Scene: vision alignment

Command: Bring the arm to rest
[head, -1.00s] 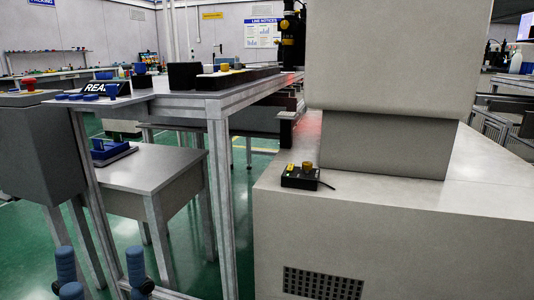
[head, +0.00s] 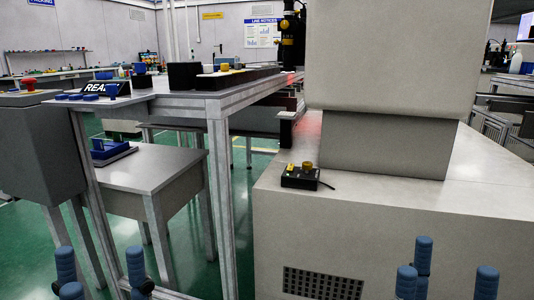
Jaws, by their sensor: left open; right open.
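My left gripper (head: 100,268) is at the bottom left of the head view, its blue padded fingers spread apart with nothing between them. My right gripper (head: 446,285) is at the bottom right, also with blue fingers apart and empty. Both are in front of the furniture, and only their finger ends show. The lower parts of both arms are out of the frame.
A large grey machine housing (head: 400,225) fills the right, with a small black button box (head: 302,177) on its ledge. A metal-framed workbench (head: 190,102) and a lower grey table (head: 160,168) holding a blue item (head: 110,150) stand left. Green floor shows between.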

